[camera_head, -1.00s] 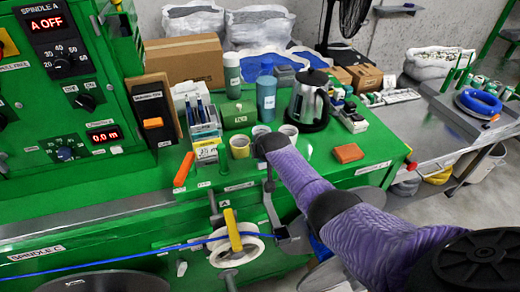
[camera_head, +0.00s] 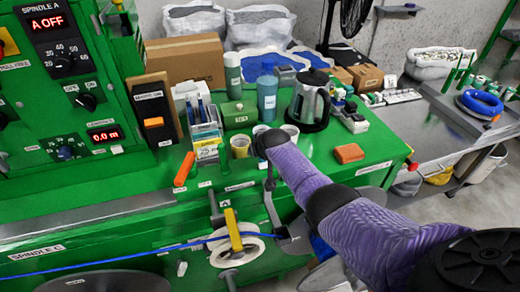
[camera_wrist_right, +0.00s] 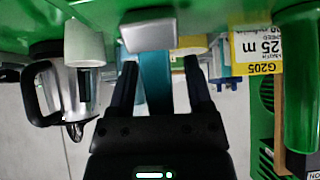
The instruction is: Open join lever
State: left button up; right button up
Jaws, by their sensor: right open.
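A grey metal lever (camera_head: 273,212) stands upright on the front of the green machine, beside a white spool (camera_head: 258,247) with a yellow handle (camera_head: 233,230). I cannot read which label names the join lever. My right arm comes in from the right, and its wrist sits above this lever, hiding most of the gripper. In the right wrist view my right gripper (camera_wrist_right: 160,64) is open and empty. A grey block (camera_wrist_right: 148,30), possibly the lever's end, shows just beyond the fingertips, roughly between them. I cannot tell whether they touch. My left gripper is not in view.
A blue cable (camera_head: 120,258) runs across the front to the spool. An orange lever (camera_head: 184,169) stands left of my wrist. Cups, bottles (camera_head: 266,98), a kettle (camera_head: 310,103) and a brown block (camera_head: 348,153) crowd the green top. A metal table (camera_head: 445,135) stands at right.

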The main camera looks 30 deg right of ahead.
jog(key=shift+s+r+p, duration=0.15)
jog(key=shift+r+p, duration=0.2)
jog(key=shift+p, duration=0.1)
jog(key=p+v, duration=0.5)
jog(key=v, duration=0.4)
jog(key=shift+s+p, duration=0.15)
jog(key=shift+p, duration=0.25)
jog(key=shift+a, duration=0.1)
